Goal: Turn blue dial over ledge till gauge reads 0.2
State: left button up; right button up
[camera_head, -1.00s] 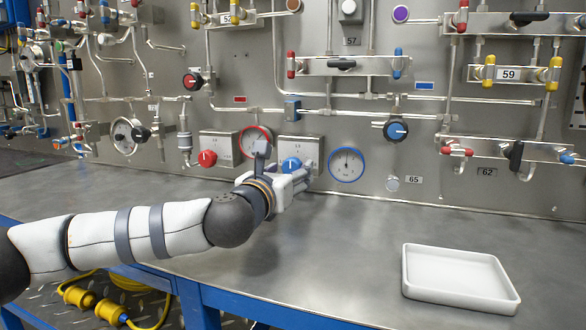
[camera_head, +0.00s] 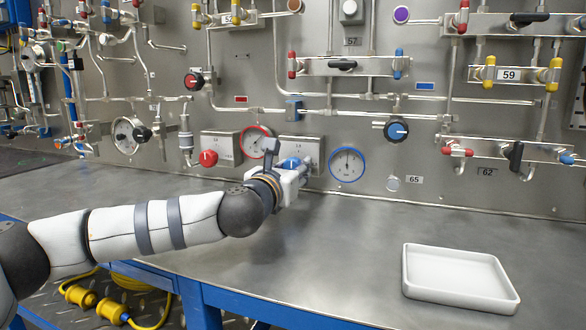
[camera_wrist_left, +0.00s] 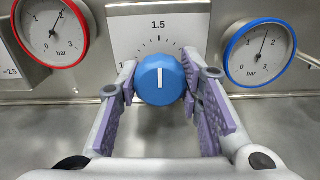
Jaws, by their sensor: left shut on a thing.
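The blue dial (camera_head: 289,163) is on a grey box on the panel just above the bench. In the left wrist view the blue dial (camera_wrist_left: 160,80) has its white mark upright, toward the 1.5 label. My left gripper (camera_head: 294,170) is at the dial, and in the wrist view its fingertips (camera_wrist_left: 160,84) are shut on the dial's two sides. The blue-rimmed gauge (camera_head: 347,163) is right of the dial. In the wrist view this gauge (camera_wrist_left: 260,54) has its needle slightly right of straight up, between 1 and 2 bar. My right gripper is not in view.
A red dial (camera_head: 208,158) and a red-rimmed gauge (camera_head: 258,142) are to the left. Another blue knob (camera_head: 396,130) is higher on the right. A white tray (camera_head: 425,285) stands on the bench (camera_head: 330,235), which is otherwise clear.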

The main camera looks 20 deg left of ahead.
pick_arm(q)
jog(key=m, duration=0.1)
jog(key=m+p, duration=0.1)
jog(key=m, duration=0.3)
jog(key=shift+r, duration=0.25)
jog(key=shift+f+m+p, duration=0.15)
jog(key=shift+m+p, duration=0.6)
jog(key=shift+m, duration=1.25)
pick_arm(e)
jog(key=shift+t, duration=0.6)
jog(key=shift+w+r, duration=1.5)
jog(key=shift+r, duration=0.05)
pick_arm(q)
jog(key=shift+f+m, duration=0.1)
jog(key=shift+m, duration=0.2)
jog(key=o, duration=1.2)
jog(key=shift+c, duration=0.2)
jog(key=s, duration=1.2)
jog(key=shift+a, duration=0.3)
